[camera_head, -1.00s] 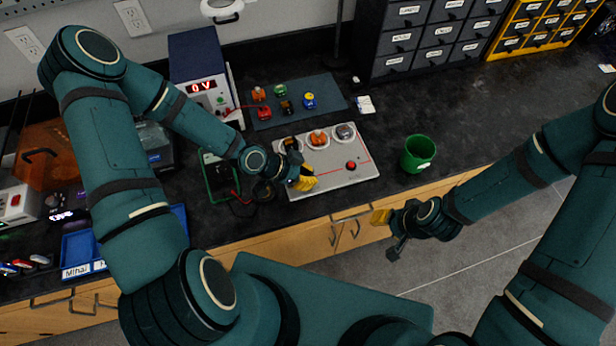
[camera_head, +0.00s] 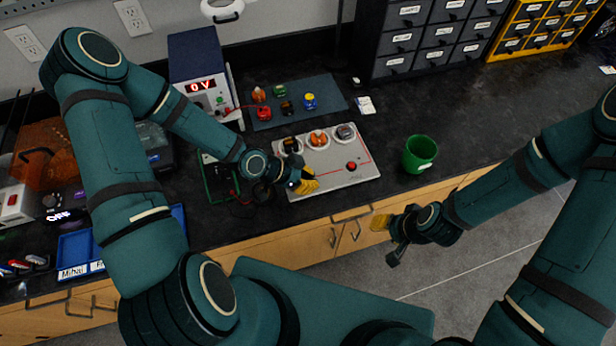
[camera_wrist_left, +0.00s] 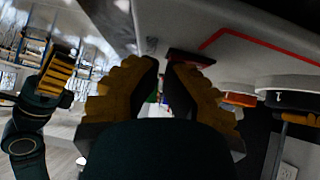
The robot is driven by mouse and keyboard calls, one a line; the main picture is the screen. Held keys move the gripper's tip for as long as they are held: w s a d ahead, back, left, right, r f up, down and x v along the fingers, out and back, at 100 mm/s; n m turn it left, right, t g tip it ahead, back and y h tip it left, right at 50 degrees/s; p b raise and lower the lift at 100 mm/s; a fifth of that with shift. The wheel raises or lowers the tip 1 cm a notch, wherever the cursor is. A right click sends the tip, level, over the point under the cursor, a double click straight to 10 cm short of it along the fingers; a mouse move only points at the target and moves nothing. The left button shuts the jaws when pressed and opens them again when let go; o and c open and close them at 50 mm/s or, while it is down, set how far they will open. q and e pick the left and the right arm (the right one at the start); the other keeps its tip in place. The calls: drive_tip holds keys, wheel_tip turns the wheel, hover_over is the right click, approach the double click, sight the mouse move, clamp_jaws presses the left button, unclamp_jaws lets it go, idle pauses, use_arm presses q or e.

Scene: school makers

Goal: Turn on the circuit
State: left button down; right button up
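The circuit board (camera_head: 335,170) is a light grey panel on the dark bench, with red lines, a red button (camera_head: 351,166) and three round mounts along its back edge. The mounts hold a dark piece (camera_head: 290,146), an orange piece (camera_head: 318,137) and a grey-black piece (camera_head: 345,131). My left gripper (camera_head: 312,184) is at the board's front left corner, its yellow-padded fingers slightly apart. In the left wrist view the gripper (camera_wrist_left: 165,68) has a narrow gap and the board's red line (camera_wrist_left: 250,38) shows beyond. My right gripper (camera_head: 384,238) is open and empty before the bench.
A power supply (camera_head: 190,65) reading 0 V stands behind left. A dark mat (camera_head: 330,92) holds several small coloured components. A green cup (camera_head: 419,154) stands right of the board. Drawer cabinets (camera_head: 425,40) line the back. The bench right of the cup is clear.

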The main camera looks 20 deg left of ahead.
use_arm(q)
drive_tip(key=shift+s+f+b, duration=0.3)
drive_tip(key=shift+s+f, duration=0.1)
drive_tip(key=shift+f, duration=0.1)
drive_tip(key=shift+s, duration=0.1)
drive_tip(key=shift+w+a+r+p, duration=0.2)
drive_tip(key=shift+w+r+p, duration=0.05)
drive_tip(key=shift+w+p, duration=0.2)
drive_tip(key=shift+w+a+r, duration=0.15)
drive_tip(key=shift+w+a, duration=0.15)
drive_tip(key=shift+w, duration=0.05)
